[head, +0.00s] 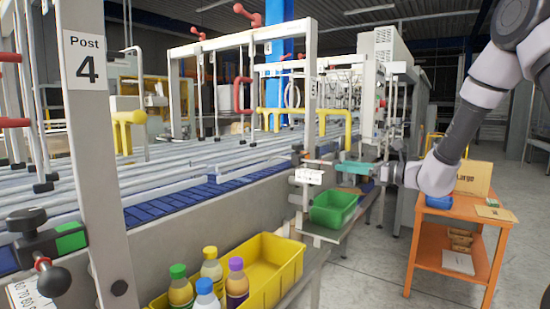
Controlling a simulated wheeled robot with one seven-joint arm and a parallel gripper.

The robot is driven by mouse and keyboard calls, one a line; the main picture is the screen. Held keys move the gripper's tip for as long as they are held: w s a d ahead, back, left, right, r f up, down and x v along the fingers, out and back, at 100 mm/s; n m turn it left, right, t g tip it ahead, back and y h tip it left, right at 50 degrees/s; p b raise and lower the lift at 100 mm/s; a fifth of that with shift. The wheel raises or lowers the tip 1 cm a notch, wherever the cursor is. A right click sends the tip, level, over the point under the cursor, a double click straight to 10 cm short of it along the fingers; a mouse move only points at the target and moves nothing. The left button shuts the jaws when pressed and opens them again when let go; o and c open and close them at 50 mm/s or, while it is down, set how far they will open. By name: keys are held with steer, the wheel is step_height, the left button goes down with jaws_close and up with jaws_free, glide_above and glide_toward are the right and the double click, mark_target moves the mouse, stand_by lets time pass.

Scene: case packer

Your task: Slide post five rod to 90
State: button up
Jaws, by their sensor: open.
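The nearest post (92,150) on the left carries a "Post 4" sign (86,60). Its side rod assembly has a black knob (53,282), a green block (71,241) and a number scale (30,294). A farther post (309,75), right of the middle, has no readable number. A small white scale plate (308,177) sits low on it; its numbers and the rod's setting are too small to read. My gripper (352,168) is right of that plate, apart from it, pointing left with teal fingers. It is open; the finger gap is hard to see.
A yellow bin (285,262) with several capped bottles stands in front of the conveyor (160,205). A green bin (334,208) sits below my gripper. An orange cart (428,225) with a "Large" box (473,178) stands at right. The floor between is clear.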

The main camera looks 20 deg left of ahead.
steer(key=shift+v, duration=2.5)
steer(key=shift+s, duration=0.1)
steer(key=s+d+r+n+g+h, duration=0.1)
steer(key=s+r+n+g+h, duration=0.15)
steer(key=s+n, duration=0.4)
steer(key=s+d+r+n+g+h, duration=0.2)
steer(key=s+n+g+h, duration=0.15)
steer(key=s, duration=0.55)
steer(key=s+d+r+n+t+h, duration=0.2)
steer(key=s+d+n+t+h, duration=0.1)
steer(key=d, duration=0.5)
steer(key=s+d+r+n+t+h, duration=0.3)
steer(key=s+d+n+t+h, duration=0.1)
steer(key=s+d+h, duration=0.2)
steer(key=shift+s+d+n, duration=0.4)
steer(key=shift+s+d, duration=0.2)
steer(key=shift+d, duration=0.55)
